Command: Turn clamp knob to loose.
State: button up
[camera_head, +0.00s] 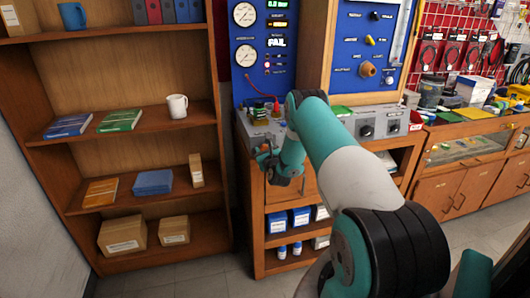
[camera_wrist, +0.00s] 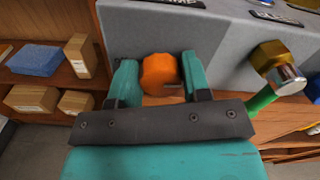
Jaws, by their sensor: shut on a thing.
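An orange clamp knob (camera_wrist: 159,73) shows in the wrist view on the front of a grey bench unit (camera_wrist: 207,32). My gripper (camera_wrist: 158,78) has its two teal fingers on the left and right sides of the knob, shut on it. In the head view my gripper (camera_head: 275,172) is at the front left of the bench, small and dark, and the knob there is hidden by my arm. I cannot tell the knob's turn angle, as no clear pointer mark shows.
A brass and silver fitting (camera_wrist: 277,66) with a green hose sticks out right of the knob. A wooden shelf (camera_head: 130,93) stands left of the bench. Blue panels with gauges (camera_head: 244,56) rise behind. Blue-and-white boxes (camera_head: 300,216) sit below.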

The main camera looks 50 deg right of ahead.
jog(key=n+b, duration=0.3)
jog(key=n, duration=0.2)
jog(key=shift+f, duration=0.2)
jog(key=n+b, duration=0.3)
jog(key=n, duration=0.1)
jog(key=shift+a+n+b, duration=0.1)
jog(key=shift+n+b, duration=0.2)
jog(key=n+b, duration=0.4)
jog(key=shift+f+n, duration=0.15)
jog(key=shift+n, duration=0.15)
jog(key=n+b, duration=0.4)
jog(key=shift+f+n, duration=0.15)
jog(key=shift+n, duration=0.15)
jog(key=n+b, duration=0.4)
jog(key=b, duration=0.1)
jog(key=shift+f, duration=0.1)
jog(key=n+b, duration=0.8)
jog(key=shift+n, duration=0.3)
jog(key=shift+s+n+b, duration=0.1)
jog(key=shift+n+b, duration=1.3)
jog(key=shift+n, duration=0.2)
jog(key=shift+d+n, duration=0.2)
jog(key=shift+n, duration=0.1)
